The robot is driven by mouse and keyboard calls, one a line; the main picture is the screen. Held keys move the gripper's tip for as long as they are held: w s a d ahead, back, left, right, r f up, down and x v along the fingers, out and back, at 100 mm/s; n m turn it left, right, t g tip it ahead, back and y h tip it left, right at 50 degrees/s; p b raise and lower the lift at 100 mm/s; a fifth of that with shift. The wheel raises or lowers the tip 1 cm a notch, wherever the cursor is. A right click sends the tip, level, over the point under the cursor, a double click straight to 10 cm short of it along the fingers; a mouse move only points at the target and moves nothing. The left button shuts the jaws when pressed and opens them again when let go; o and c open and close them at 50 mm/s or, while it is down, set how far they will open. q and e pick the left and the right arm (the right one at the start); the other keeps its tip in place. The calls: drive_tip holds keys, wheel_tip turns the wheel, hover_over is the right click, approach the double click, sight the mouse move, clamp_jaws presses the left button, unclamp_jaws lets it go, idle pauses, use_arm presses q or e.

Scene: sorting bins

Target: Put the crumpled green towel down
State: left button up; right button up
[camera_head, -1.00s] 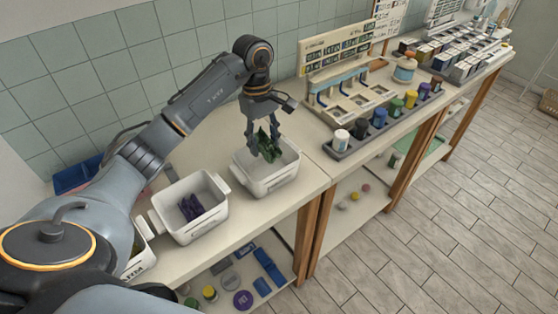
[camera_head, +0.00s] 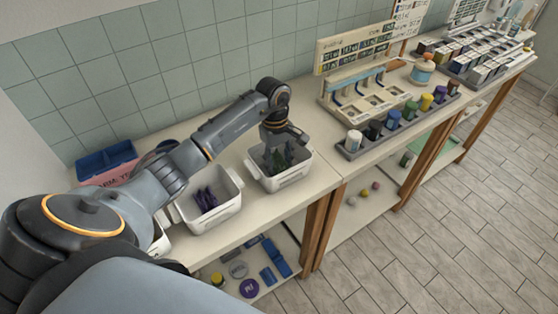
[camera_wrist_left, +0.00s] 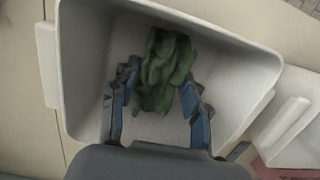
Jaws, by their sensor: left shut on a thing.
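The crumpled green towel (camera_wrist_left: 163,70) is between the fingers of my left gripper (camera_wrist_left: 160,100), inside a white bin in the wrist view. In the head view the towel (camera_head: 279,158) shows dark green below my left gripper (camera_head: 278,155), within the rim of the right-hand white bin (camera_head: 289,178). The gripper is shut on the towel. I cannot tell whether the towel touches the bin floor. My right gripper is not in view.
A second white bin (camera_head: 222,221) with a purple cloth (camera_head: 205,199) stands to the left. A blue tray (camera_head: 106,160) is near the wall. A rack of several coloured jars (camera_head: 394,120) is to the right. Shelves below hold small items.

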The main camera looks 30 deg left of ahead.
sight(277, 156)
use_arm(q)
drive_tip(key=shift+f, duration=0.2)
drive_tip(key=o, duration=1.1)
drive_tip(key=shift+o, duration=0.8)
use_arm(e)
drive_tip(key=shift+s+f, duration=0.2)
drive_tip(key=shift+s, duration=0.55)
use_arm(q)
drive_tip(key=shift+r, duration=0.45)
wheel_tip(277, 156, up, 11)
drive_tip(key=a+b, duration=0.1)
drive_tip(key=b, duration=0.2)
drive_tip(key=shift+w+a+r+b, duration=0.2)
drive_tip(key=shift+w+b, duration=0.1)
drive_tip(key=shift+b, duration=0.1)
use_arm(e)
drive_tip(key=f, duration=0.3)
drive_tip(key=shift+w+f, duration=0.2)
